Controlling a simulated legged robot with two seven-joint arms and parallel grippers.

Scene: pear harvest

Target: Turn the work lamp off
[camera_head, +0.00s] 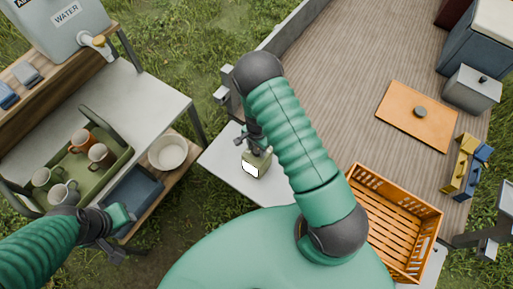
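The work lamp (257,165) is a small olive box with a bright white face, standing on a pale grey surface near the middle. The face looks lit. My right arm arches above the surface and comes down to the lamp. My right gripper (256,147) is at the lamp's top edge, overlapping it in the picture; I cannot tell whether it touches. Its fingers are small and dark, and their opening is unclear. The lamp's switch cannot be made out. My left gripper (117,240) is at the lower left, away from the lamp, with its opening unclear.
An olive tray (112,163) with several mugs, a white bowl (168,152) and a blue-grey bin (130,192) are at left. An orange crate (433,212) is at right, with an orange board (400,100) on the wooden deck beyond. Grass lies between bench and deck.

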